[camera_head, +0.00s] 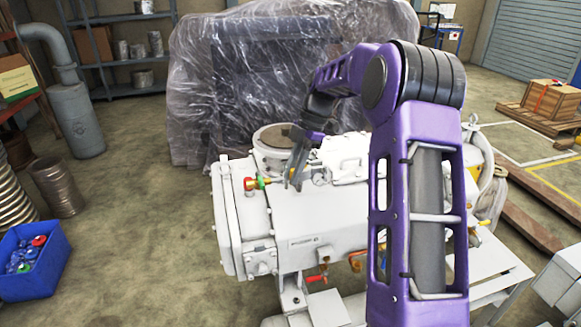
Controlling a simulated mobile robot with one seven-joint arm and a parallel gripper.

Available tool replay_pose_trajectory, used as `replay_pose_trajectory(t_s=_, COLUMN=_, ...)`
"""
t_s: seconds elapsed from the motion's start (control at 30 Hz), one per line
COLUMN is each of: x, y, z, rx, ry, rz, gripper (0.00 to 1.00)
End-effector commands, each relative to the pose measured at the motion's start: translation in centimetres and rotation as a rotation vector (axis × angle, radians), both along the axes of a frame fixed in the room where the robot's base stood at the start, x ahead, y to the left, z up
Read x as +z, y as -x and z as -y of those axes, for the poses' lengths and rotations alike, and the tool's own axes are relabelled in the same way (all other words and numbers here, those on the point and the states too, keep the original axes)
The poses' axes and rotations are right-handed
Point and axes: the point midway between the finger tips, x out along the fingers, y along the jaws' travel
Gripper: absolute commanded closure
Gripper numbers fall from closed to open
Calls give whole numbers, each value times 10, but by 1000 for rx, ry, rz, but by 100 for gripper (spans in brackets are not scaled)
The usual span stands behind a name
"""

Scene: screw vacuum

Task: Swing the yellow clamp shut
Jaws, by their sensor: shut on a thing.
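A small fitting sits on top of the white vacuum pump (330,225), near its left end. It has a red and gold end and a green ring (260,182), with a thin yellow part, which looks like the yellow clamp (268,181), on its right side. My gripper (293,181) is just right of this fitting, fingers pointing down and close together. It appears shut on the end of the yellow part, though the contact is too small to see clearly. The clamp's exact angle cannot be told.
A round flanged port (272,137) stands behind the gripper. A plastic-wrapped machine (230,80) is behind the pump. A blue bin (32,260) is at the lower left, and a wooden crate (550,98) at the right. My purple arm hides the pump's right part.

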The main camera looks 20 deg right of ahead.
Motion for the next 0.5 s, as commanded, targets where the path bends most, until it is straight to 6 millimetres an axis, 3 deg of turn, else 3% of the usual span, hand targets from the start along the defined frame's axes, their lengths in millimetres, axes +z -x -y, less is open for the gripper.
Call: replay_pose_trajectory(t_s=0.5, x=2, y=-1, z=3, rx=110, ry=2, rz=5, gripper=100)
